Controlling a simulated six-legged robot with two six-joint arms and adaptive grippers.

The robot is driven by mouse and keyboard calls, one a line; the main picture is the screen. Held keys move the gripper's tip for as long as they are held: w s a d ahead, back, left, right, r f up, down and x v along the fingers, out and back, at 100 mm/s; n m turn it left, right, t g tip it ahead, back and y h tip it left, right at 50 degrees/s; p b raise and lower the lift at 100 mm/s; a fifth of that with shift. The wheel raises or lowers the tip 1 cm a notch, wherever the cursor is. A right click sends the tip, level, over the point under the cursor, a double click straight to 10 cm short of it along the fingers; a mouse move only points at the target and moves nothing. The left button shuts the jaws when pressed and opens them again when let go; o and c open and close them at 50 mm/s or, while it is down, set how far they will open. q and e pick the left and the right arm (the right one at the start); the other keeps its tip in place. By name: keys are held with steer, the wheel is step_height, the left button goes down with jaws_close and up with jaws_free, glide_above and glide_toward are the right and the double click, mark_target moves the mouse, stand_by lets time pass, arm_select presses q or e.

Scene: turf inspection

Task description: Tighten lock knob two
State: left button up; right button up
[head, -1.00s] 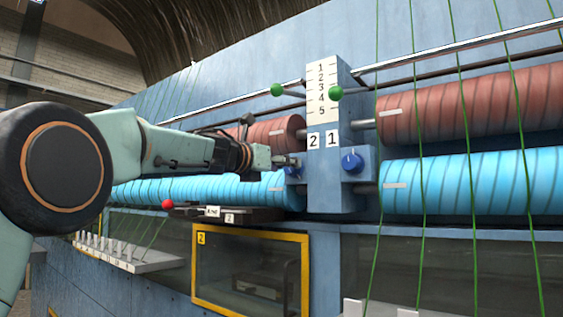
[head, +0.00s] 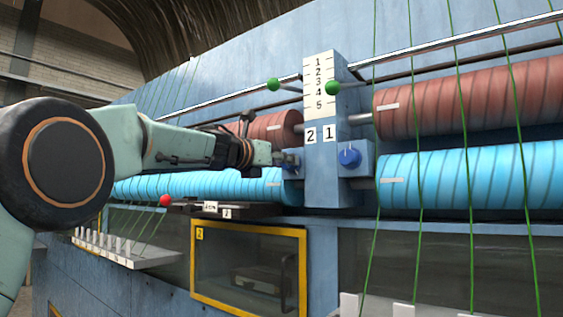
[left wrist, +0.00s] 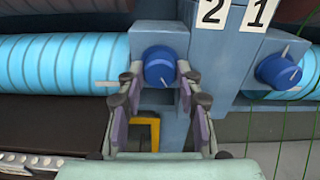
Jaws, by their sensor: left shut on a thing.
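Lock knob two is the blue knob (left wrist: 160,68) under the "2" label (left wrist: 213,12) in the left wrist view. In the head view my left gripper (head: 284,158) reaches in from the left and mostly hides the knob. The other blue knob (head: 349,157), under the "1" label (head: 329,132), is untouched; it also shows in the left wrist view (left wrist: 278,71). My right gripper is not in view.
Red rollers (head: 430,98) lie above cyan rollers (head: 470,178) on both sides of the blue post (head: 322,185). Levers with green balls (head: 332,88) stick out above. A red-ball lever (head: 166,200) and a yellow-framed window (head: 250,232) are below. Green strands hang at right.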

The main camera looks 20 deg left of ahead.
arm_select(q)
steer(key=shift+r, duration=0.2)
steer(key=shift+f+n+p, duration=0.15)
steer(key=shift+n+p, duration=5.05)
steer(key=shift+n, duration=9.7)
steer(key=o, duration=1.1)
steer(key=shift+w+f, duration=0.1)
steer(key=shift+f, duration=0.15)
